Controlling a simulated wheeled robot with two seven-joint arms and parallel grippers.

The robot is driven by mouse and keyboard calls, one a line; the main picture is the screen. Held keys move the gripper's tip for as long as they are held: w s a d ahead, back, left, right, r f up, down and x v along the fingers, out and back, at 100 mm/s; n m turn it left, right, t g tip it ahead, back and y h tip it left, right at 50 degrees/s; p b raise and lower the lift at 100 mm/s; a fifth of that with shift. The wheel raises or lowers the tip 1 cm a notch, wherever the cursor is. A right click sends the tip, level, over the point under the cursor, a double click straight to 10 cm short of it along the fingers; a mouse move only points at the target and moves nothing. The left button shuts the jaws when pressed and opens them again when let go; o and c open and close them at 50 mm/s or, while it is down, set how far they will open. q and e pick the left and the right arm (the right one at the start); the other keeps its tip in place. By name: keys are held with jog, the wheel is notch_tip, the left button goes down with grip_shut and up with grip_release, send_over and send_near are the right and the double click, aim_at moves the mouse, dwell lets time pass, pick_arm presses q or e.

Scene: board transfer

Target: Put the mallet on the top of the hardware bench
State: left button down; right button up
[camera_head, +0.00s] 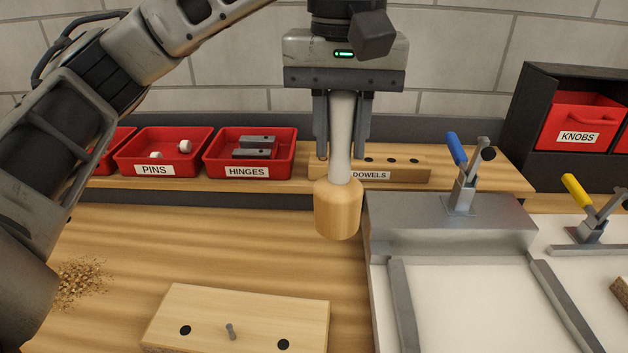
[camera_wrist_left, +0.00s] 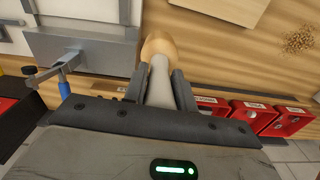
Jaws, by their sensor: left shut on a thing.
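The mallet (camera_head: 339,207) has a pale wooden head and a light grey handle. My left gripper (camera_head: 341,155) is shut on the mallet's handle and holds it near upright, head down, in front of the dowel block. In the left wrist view the mallet (camera_wrist_left: 159,50) lies between the two fingers of the left gripper (camera_wrist_left: 164,80). The hardware bench (camera_head: 110,230) has a wooden top; the mallet's head appears above it, but the exact gap is hard to tell. My right gripper is not in view.
Red bins marked PINS (camera_head: 165,150) and HINGES (camera_head: 250,152) and a DOWELS block (camera_head: 400,170) stand on a rear ledge. A drilled board (camera_head: 240,318) lies in front. A metal fixture with a blue-handled clamp (camera_head: 459,175) is at right. Wood shavings (camera_head: 80,282) lie left.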

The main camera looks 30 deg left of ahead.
aim_at(321, 175)
pick_arm(q)
jog(key=a+f, duration=0.1)
jog(key=f, duration=0.1)
jog(key=w+a+f, duration=0.1)
jog(key=f, duration=0.1)
jog(key=shift+a+b, duration=0.3)
jog(key=shift+a, duration=0.1)
jog(key=f, duration=0.2)
jog(key=a+f, duration=0.1)
jog(key=f, duration=0.1)
jog(key=shift+w+a+f, duration=0.1)
jog(key=shift+w+f, duration=0.1)
jog(key=shift+f, duration=0.1)
jog(key=shift+f+b, duration=0.15)
jog(key=shift+b, duration=0.25)
jog(key=c, duration=1.1)
grip_release()
